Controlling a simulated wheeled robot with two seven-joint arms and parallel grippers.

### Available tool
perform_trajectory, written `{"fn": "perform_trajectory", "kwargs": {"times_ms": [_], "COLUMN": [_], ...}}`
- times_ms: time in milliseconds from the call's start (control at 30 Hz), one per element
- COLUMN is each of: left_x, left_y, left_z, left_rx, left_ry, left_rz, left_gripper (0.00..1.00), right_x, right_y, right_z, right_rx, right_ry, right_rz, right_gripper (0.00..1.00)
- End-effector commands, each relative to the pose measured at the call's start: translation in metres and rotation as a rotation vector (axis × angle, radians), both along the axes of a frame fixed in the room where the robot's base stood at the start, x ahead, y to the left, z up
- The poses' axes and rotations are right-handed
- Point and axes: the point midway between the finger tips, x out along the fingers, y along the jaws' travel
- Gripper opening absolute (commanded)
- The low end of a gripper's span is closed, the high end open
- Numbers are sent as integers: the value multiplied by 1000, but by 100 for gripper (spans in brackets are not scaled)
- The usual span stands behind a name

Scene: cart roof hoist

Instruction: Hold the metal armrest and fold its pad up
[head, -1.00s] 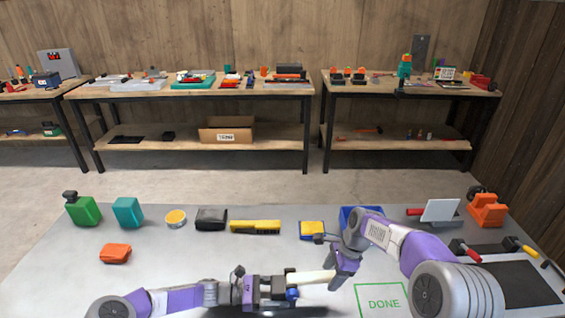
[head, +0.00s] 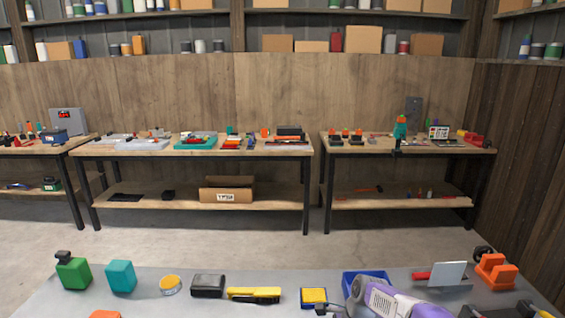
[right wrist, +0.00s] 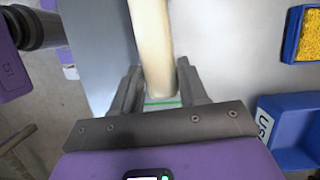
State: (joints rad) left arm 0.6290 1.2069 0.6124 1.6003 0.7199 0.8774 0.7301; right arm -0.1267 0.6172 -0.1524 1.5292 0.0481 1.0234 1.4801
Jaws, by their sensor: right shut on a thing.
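A long cream bar, which looks like the armrest pad (right wrist: 153,45), runs from the top of the right wrist view down between the fingers of my right gripper (right wrist: 158,78). The gripper is shut on its near end. The armrest's metal part cannot be made out in the current views. In the head view the pad and both grippers are below the picture; only part of my right arm shows at the bottom. My left gripper is not in view.
A blue bin (right wrist: 290,150) and a blue tray with yellow filling (right wrist: 291,38) lie right of my right gripper. Along the grey table's far side stand a green can (head: 74,274), a teal block (head: 121,277), a yellow brush (head: 254,295) and an orange tool (head: 496,271).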

Motion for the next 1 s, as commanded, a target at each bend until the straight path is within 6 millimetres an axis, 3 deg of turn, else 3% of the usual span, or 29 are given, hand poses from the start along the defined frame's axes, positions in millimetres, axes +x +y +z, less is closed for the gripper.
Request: {"fn": "perform_trajectory", "kwargs": {"times_ms": [100, 133, 1000], "left_x": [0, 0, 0], "left_y": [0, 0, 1], "left_z": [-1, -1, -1], "left_rx": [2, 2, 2], "left_ry": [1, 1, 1], "left_rz": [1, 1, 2], "left_gripper": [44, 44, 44], "right_x": [1, 1, 0], "right_y": [1, 1, 3], "right_z": [6, 8, 24], "right_rx": [1, 1, 1], "right_ry": [-4, -4, -3], "right_rz": [0, 0, 1], "right_gripper": [32, 26, 27]}}
